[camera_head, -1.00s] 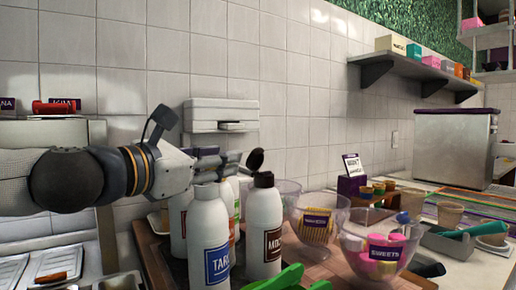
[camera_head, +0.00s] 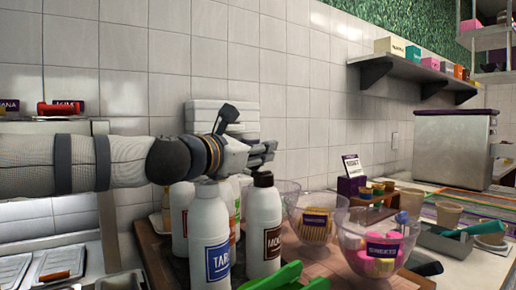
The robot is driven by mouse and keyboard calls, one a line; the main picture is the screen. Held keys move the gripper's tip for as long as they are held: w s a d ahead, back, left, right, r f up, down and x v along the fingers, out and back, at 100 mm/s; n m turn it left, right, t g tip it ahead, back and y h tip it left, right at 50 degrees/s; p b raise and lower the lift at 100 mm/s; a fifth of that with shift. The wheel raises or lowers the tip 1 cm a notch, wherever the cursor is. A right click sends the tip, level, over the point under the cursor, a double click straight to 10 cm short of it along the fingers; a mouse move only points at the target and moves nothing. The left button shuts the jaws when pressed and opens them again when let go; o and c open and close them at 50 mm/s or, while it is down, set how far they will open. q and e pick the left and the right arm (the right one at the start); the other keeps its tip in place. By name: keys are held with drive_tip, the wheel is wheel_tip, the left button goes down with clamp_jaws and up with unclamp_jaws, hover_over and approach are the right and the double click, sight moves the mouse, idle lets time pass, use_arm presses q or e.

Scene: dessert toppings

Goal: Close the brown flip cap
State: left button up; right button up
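The white bottle with the brown label (camera_head: 263,225) stands upright on the counter, right of a white bottle with a blue label (camera_head: 208,235). Its dark brown cap (camera_head: 263,180) is on top. No raised lid stands out above the cap; my gripper covers part of that space, so I cannot tell whether the lid is fully down. My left gripper (camera_head: 267,150) reaches in from the left, with its fingers just above the cap. Whether the fingers are apart or together is unclear. My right gripper is out of view.
More bottles stand behind these two, partly hidden. Glass bowls stand to the right, one with wafer-like sticks (camera_head: 316,226) and one with pink and yellow sweets (camera_head: 378,257). Green handles (camera_head: 285,277) lie in front. A tiled wall rises behind.

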use_arm(q)
clamp_jaws()
drive_tip(key=m, duration=0.1)
drive_tip(key=d+m, duration=0.1)
drive_tip(key=shift+s+f+m, duration=0.1)
drive_tip(key=shift+s+m, duration=0.25)
drive_tip(key=shift+m, duration=0.05)
drive_tip(key=shift+s+d+f+m+p, duration=0.25)
drive_tip(key=shift+d+m, duration=0.1)
drive_tip(key=shift+m, duration=0.65)
drive_tip(key=shift+s+d+f+m+p, duration=0.2)
drive_tip(key=shift+d+m, duration=0.1)
drive_tip(key=shift+m, duration=0.7)
drive_tip(key=shift+o, duration=1.9)
unclamp_jaws()
drive_tip(key=shift+f, duration=0.15)
